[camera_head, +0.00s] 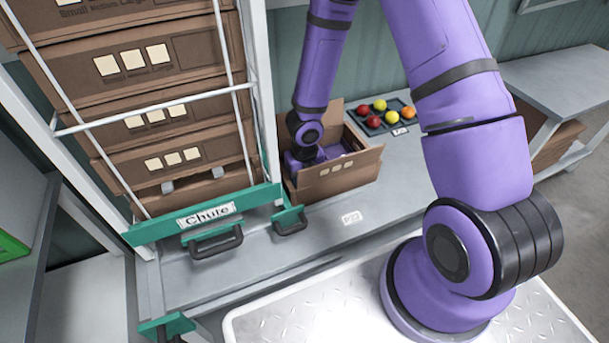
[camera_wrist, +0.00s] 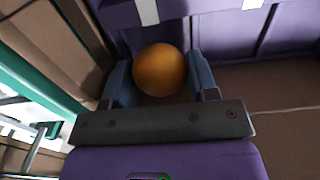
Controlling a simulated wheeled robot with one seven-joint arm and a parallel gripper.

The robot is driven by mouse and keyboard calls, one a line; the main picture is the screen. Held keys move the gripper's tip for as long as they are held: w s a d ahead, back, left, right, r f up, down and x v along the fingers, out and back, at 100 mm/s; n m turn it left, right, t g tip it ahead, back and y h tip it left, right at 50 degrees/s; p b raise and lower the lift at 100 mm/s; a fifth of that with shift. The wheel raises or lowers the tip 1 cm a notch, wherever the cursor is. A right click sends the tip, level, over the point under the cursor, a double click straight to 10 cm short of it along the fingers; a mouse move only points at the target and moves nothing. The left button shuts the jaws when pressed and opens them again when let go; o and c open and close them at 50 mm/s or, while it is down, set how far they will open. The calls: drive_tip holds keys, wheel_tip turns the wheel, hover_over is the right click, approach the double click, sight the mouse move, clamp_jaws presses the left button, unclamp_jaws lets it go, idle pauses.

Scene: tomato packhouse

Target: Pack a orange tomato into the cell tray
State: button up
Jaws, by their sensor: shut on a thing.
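An orange tomato (camera_wrist: 160,70) sits between the two blue fingers of my gripper (camera_wrist: 161,82) in the wrist view, and the gripper is shut on it. In the head view my gripper is down inside an open cardboard box, where the box wall and my arm hide it and the tomato. The dark cell tray (camera_head: 367,129) lies on the bench to the right of the box. It holds red and yellow tomatoes and an orange tomato (camera_head: 408,112) at its right end. Some of its cells look empty.
The open cardboard box (camera_head: 337,178) has raised flaps and a purple lining (camera_wrist: 285,30). A rack of stacked boxes with a green "Chute" bar (camera_head: 205,216) stands to its left. The bench (camera_head: 398,182) is clear in front of the tray.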

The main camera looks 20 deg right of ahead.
drive_tip(key=shift+f, duration=0.35)
idle(0.4)
drive_tip(key=o, duration=0.8)
drive_tip(key=c, duration=0.3)
drive_tip(key=shift+c, duration=0.2)
drive_tip(key=shift+r, duration=3.5)
